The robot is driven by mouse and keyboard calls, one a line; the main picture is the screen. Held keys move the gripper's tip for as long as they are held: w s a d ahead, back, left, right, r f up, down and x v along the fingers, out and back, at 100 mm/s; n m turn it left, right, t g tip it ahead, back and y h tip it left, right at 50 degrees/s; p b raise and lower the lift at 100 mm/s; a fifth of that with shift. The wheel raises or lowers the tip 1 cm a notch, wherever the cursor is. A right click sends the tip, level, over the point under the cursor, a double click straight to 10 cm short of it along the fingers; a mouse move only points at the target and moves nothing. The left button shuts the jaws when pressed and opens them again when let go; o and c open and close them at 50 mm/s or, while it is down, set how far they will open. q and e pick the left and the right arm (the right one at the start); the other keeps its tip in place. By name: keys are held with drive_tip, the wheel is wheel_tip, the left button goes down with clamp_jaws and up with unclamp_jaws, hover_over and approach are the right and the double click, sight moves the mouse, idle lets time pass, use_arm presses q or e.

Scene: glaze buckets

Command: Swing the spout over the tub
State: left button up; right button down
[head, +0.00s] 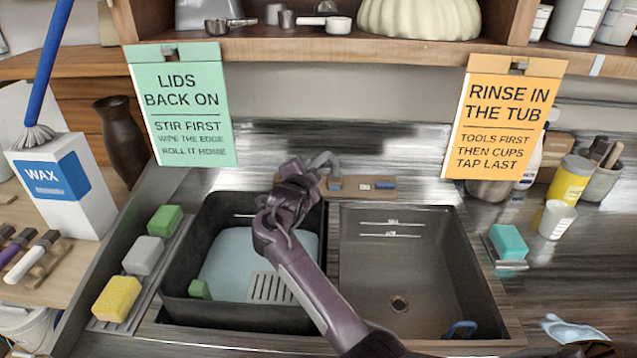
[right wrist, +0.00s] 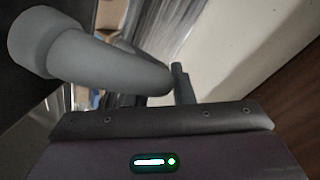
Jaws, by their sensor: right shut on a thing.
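The grey spout (head: 324,160) rises at the back of the sink, above the divide between the two bays. My right gripper (head: 300,168) is shut on the spout, near the back edge of the tub. The gripper hides much of the spout in the head view. In the right wrist view the spout (right wrist: 95,62) is a thick grey bent tube with a wider end at upper left. The black tub (head: 178,277) fills the left bay and holds pale blue water, with a slotted grate and a green block in it. My left gripper is not in view.
The right basin (head: 400,265) is empty except for a drain and a blue item at its front right. Green, grey and yellow sponges (head: 144,255) lie on a strip left of the tub. Two hanging signs (head: 183,105) flank the sink; a teal sponge (head: 508,242) lies at right.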

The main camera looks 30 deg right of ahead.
drive_tip(key=shift+w+a+f+m+g+h+b, duration=0.1)
drive_tip(key=shift+w+a+m+g+h+b, duration=0.2)
drive_tip(key=shift+w+m+g+h+b, duration=0.25)
drive_tip(key=c, duration=1.3)
unclamp_jaws()
drive_tip(key=shift+o, duration=0.2)
drive_tip(key=b+v, duration=0.1)
drive_tip(key=v, duration=0.6)
drive_tip(key=shift+b, duration=0.4)
drive_tip(key=shift+s+a, duration=0.2)
drive_tip(key=shift+s, duration=0.1)
